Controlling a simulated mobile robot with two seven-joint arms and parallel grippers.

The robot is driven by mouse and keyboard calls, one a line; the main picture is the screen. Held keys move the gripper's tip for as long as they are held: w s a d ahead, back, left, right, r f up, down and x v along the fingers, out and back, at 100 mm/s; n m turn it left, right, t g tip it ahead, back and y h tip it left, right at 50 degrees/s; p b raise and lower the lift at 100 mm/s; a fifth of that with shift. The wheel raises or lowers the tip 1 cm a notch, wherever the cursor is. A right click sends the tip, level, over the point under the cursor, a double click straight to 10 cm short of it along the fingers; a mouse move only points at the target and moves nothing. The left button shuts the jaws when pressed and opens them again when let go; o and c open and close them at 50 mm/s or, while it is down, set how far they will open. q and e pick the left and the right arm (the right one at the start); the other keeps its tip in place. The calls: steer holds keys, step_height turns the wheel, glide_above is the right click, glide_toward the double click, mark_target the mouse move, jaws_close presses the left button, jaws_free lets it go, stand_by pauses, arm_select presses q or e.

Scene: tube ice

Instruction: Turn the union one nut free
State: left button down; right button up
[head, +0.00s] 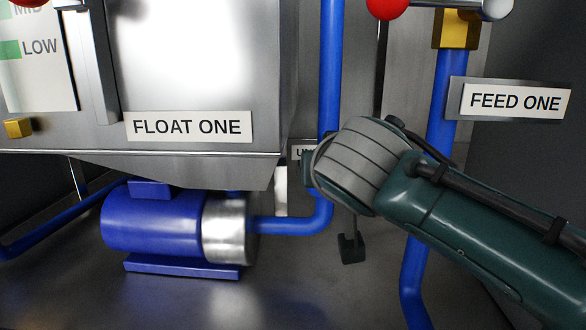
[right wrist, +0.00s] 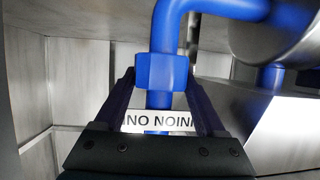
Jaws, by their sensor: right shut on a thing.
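The union one nut is a blue block-shaped collar (right wrist: 161,72) on a blue pipe in the right wrist view. My right gripper (right wrist: 160,82) is shut on it, with one dark finger on each side. In the head view my right gripper and wrist hide the nut and part of the vertical blue pipe (head: 329,70). The same label (head: 300,153) is mostly covered in the head view. My left gripper is not in view.
A blue pump (head: 155,222) with a silver end sits on the floor, joined to the pipe. The steel tank (head: 200,50) marked FLOAT ONE is above it. The FEED ONE pipe (head: 445,95) stands close to my right forearm. A small dark bracket (head: 351,248) is below my wrist.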

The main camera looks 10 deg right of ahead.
steer(key=c, duration=0.6)
steer(key=shift+r+p, duration=0.1)
steer(key=shift+p, duration=0.35)
steer(key=n+y+p, duration=0.3)
steer(key=p, duration=0.1)
steer(key=shift+d+r, duration=0.1)
steer(key=shift+r, duration=0.05)
steer(key=shift+f+n+y+p, duration=0.25)
steer(key=shift+n+y+p, duration=0.2)
steer(key=shift+n+y, duration=0.5)
steer(key=shift+m, duration=0.25)
steer(key=o, duration=1.3)
steer(key=shift+o, duration=0.2)
